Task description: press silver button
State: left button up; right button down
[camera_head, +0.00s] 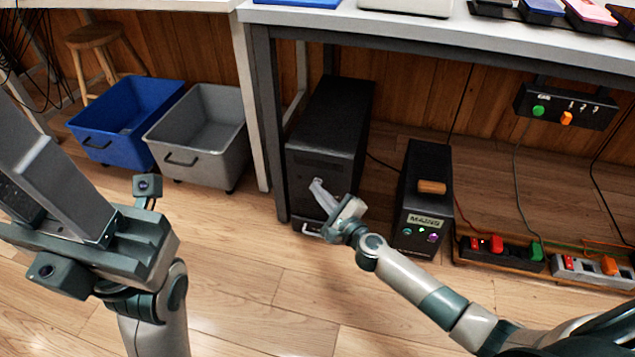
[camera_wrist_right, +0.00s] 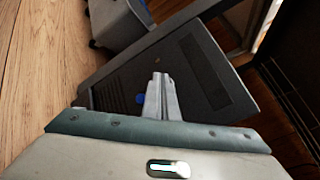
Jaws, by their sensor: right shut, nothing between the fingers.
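A black computer tower (camera_head: 330,130) stands on the floor under the desk, its front facing me. In the right wrist view its dark front panel (camera_wrist_right: 205,75) fills the middle, with a small blue button (camera_wrist_right: 140,98) beside the fingers. I cannot make out a silver button in either view; the fingers hide part of the panel. My right gripper (camera_head: 315,184) is shut and empty, its fingertips close in front of the panel; I cannot tell whether they touch. Its closed fingers also show in the wrist view (camera_wrist_right: 160,80). My left gripper (camera_head: 50,175) is in the left foreground, its jaw opening unclear.
A smaller black mains unit (camera_head: 426,165) with an orange switch and coloured buttons stands right of the tower. Power strips (camera_head: 500,252) and cables lie further right. Blue (camera_head: 125,120) and grey (camera_head: 200,135) bins stand left of the desk leg. The front floor is clear.

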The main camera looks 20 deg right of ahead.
jog(key=shift+s+a, duration=0.4)
jog(key=shift+s, duration=0.15)
jog(key=shift+s+p, duration=0.1)
jog(key=shift+p, duration=0.2)
jog(key=shift+s+a+p, duration=0.35)
jog(key=shift+s+a, duration=0.35)
jog(key=shift+s, duration=0.3)
jog(key=shift+s+a+p, duration=0.35)
jog(key=shift+s+a, duration=0.35)
jog(key=shift+s, duration=0.3)
jog(key=shift+r, duration=0.1)
